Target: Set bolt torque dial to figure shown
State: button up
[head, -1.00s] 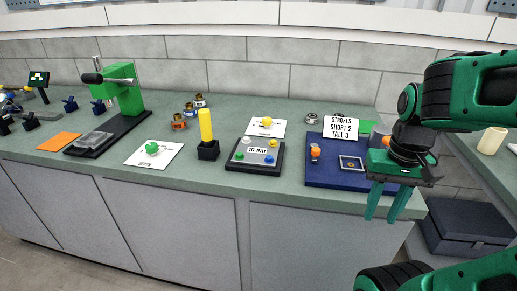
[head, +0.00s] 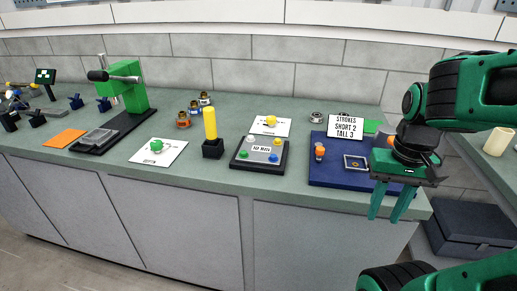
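Two white cards with round knobs could be dials: a green knob (head: 156,145) stands on the front card, and a yellow knob (head: 270,121) on the back one. Their markings are too small to read. A dark panel (head: 240,160) with several coloured buttons carries a small white label (head: 261,149); its lettering looks like a figure in Nm, but I cannot read it surely. My gripper (head: 391,216) points down at the right, in front of the blue mat's right end, well right of both knobs. Its two green fingers are apart with nothing between them.
A yellow post (head: 210,124) on a black block stands between the front card and the panel. The blue mat (head: 333,178) holds orange pieces and a sign reading "STROKES SHORT 2 TALL 3" (head: 345,127). A green press (head: 132,91) stands left. Floor before the cabinets is clear.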

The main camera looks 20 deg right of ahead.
aim_at(270, 121)
jog(key=z, duration=0.2)
jog(key=k, duration=0.9)
jog(key=u, duration=0.35)
jog(key=i, duration=1.5)
